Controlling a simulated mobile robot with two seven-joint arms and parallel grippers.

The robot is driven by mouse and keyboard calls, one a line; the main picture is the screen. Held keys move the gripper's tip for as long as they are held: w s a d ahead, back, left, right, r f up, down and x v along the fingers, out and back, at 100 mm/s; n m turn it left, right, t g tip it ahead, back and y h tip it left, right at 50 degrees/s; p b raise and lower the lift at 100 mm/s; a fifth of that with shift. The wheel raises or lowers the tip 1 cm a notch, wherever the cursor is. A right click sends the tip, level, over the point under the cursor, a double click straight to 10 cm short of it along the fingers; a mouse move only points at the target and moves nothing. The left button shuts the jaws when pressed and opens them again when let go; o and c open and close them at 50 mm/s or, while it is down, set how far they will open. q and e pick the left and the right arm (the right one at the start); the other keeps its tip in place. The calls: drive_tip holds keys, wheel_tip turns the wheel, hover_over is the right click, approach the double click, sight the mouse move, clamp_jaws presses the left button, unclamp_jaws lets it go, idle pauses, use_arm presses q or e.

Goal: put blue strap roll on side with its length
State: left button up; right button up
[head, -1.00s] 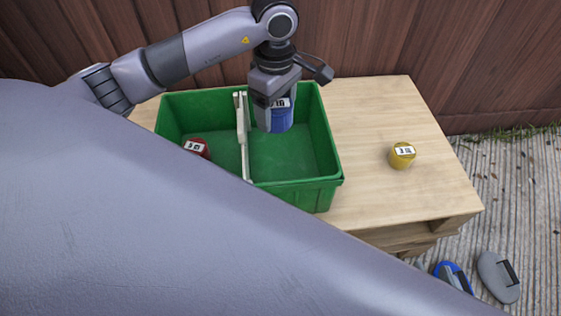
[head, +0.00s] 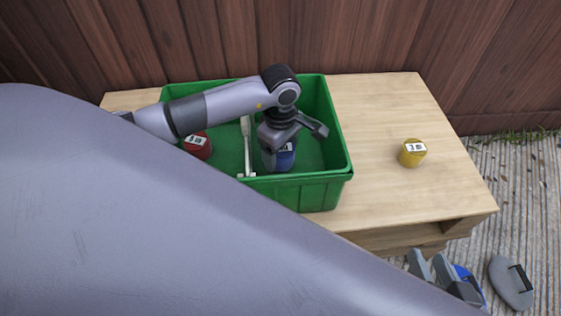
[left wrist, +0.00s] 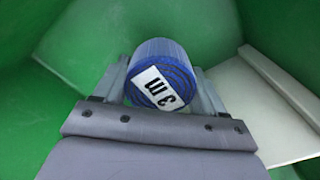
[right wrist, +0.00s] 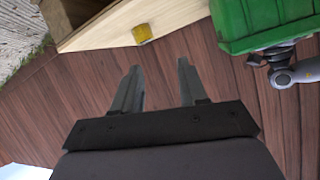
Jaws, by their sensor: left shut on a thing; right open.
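The blue strap roll (head: 285,158) is inside the right compartment of the green crate (head: 320,192), low down near the front wall. My left gripper (head: 276,158) is shut on it. In the left wrist view the roll (left wrist: 162,75) sits between the fingers of my left gripper (left wrist: 165,95), with a "3 m" label on its end face. I cannot tell whether it touches the crate floor. A red roll (head: 197,146) stands in the left compartment. A yellow roll (head: 413,153) with a "3 m" label stands on the table. My right gripper (right wrist: 158,85) is open and empty.
A pale divider (head: 246,150) splits the crate. A grey pad (head: 511,282) lies on the ground at lower right. A wooden wall stands behind.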

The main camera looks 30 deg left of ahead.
sight(280, 161)
use_arm(q)
wheel_tip(280, 161, down, 4)
drive_tip(key=shift+r+b, duration=0.1)
drive_tip(key=shift+b, duration=0.5)
use_arm(e)
drive_tip(key=shift+w+a+f, duration=0.15)
drive_tip(key=shift+a, duration=0.3)
use_arm(q)
drive_tip(key=o, duration=0.9)
drive_tip(key=shift+f, duration=0.25)
drive_tip(key=shift+c, duration=0.2)
drive_tip(key=o, duration=0.4)
use_arm(e)
drive_tip(key=shift+a+y, duration=0.1)
drive_tip(key=shift+y, duration=0.3)
use_arm(q)
drive_tip(key=shift+r, duration=0.2)
use_arm(e)
drive_tip(key=shift+r, duration=0.2)
